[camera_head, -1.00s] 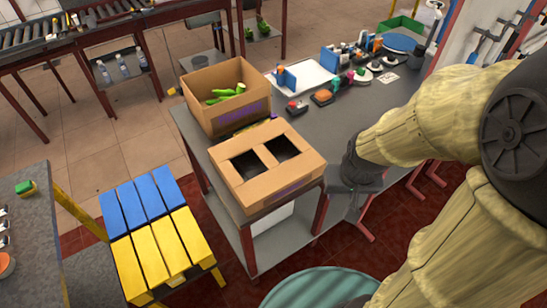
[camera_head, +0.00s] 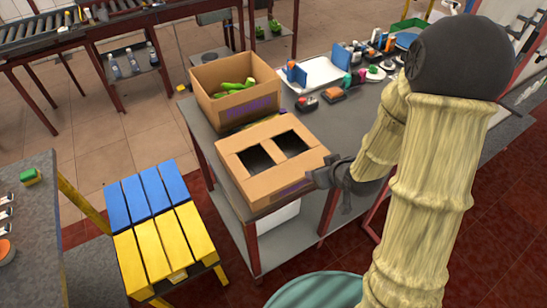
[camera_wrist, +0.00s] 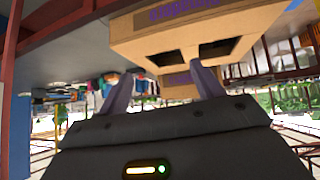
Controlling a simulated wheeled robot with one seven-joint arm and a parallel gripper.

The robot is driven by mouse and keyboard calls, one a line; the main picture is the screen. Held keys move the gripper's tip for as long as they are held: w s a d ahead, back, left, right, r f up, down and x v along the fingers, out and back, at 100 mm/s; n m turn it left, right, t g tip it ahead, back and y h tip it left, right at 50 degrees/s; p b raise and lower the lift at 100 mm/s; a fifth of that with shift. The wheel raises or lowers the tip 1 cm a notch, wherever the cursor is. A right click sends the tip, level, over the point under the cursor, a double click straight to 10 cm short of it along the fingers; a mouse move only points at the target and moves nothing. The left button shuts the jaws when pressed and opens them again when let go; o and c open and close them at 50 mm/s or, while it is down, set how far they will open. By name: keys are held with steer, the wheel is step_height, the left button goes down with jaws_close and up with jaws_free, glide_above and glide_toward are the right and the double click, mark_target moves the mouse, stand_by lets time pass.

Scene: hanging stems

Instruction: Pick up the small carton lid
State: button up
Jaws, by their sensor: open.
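The small carton lid (camera_head: 272,146) is a brown cardboard top with two dark rectangular openings. It sits on the nearer carton (camera_head: 285,188) at the grey table's near end. In the wrist view the lid (camera_wrist: 195,54) shows upside down beyond my fingers, with purple print on the carton (camera_wrist: 185,16). My gripper (camera_head: 322,180) is beside the carton's right side in the head view. Whether a finger touches the cardboard cannot be told.
An open carton (camera_head: 236,108) with green vegetables stands just behind. A white tray (camera_head: 318,72), small blocks and bottles crowd the table's back. A blue and yellow slatted stool (camera_head: 165,240) stands at left. A round teal top (camera_head: 315,291) is in front.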

steer(key=a+y, duration=0.1)
steer(key=w+a+f+n+t+y, duration=0.1)
steer(key=a, duration=0.1)
steer(key=a+f+t+y+b, duration=0.1)
steer(key=shift+w+a+f+y, duration=0.25)
steer(key=shift+w+a+y, duration=0.05)
steer(key=shift+a, duration=0.1)
glide_toward(276, 153)
steer(key=x, duration=0.4)
stand_by(0.3)
steer(key=shift+p, duration=0.3)
